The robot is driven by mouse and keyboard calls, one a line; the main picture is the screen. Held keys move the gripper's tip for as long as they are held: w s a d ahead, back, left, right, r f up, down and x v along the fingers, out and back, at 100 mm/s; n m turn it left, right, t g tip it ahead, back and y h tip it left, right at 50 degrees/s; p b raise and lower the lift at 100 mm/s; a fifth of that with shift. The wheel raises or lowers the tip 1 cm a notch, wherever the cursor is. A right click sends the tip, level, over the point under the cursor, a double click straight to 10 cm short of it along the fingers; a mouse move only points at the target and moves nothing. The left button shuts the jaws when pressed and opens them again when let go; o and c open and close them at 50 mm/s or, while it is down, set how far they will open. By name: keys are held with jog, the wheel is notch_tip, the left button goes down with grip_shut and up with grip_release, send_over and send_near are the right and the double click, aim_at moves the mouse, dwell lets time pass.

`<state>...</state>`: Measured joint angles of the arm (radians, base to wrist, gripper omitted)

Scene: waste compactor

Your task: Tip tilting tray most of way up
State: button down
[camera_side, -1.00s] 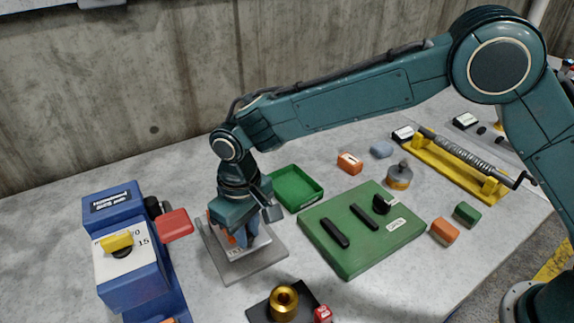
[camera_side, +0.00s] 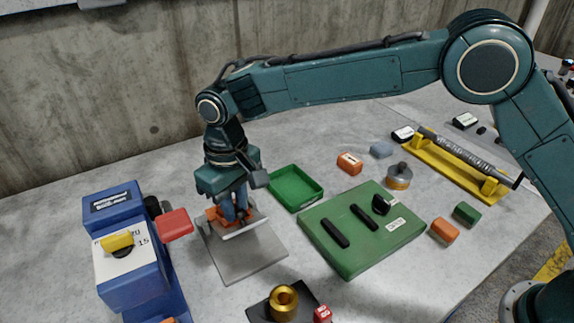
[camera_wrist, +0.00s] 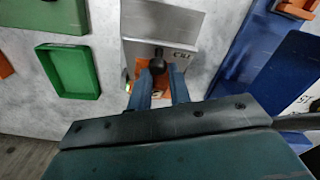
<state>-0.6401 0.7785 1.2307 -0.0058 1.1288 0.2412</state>
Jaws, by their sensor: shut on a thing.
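The tilting tray (camera_side: 248,229) is a light grey plate, raised at a tilt above its flat grey base (camera_side: 245,258) in the side view. My gripper (camera_side: 237,215) is at the tray, pointing down. In the wrist view its two blue fingers (camera_wrist: 161,88) are around a dark round knob (camera_wrist: 157,66), and it appears shut on this knob. The grey tray plate (camera_wrist: 160,22) and a small label show beyond the fingers. An orange part (camera_wrist: 141,72) lies behind the fingers, and also shows beside them in the side view. The fingers hide part of the tray.
A blue machine (camera_side: 130,275) with a red paddle (camera_side: 175,224) stands close on the left. A green bin (camera_side: 294,187) and a green board (camera_side: 345,255) lie to the right. A brass ring (camera_side: 284,302) on a dark base is in front.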

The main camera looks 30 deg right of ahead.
jog(key=shift+w+d+r, duration=0.1)
jog(key=shift+w+d, duration=0.2)
jog(key=shift+w, duration=0.45)
jog(key=c, duration=1.3)
grip_release()
jog(key=shift+s, duration=0.15)
jog(key=shift+a+r, duration=0.1)
jog(key=shift+r, duration=0.1)
notch_tip(320, 180, up, 14)
jog(key=shift+f, duration=0.25)
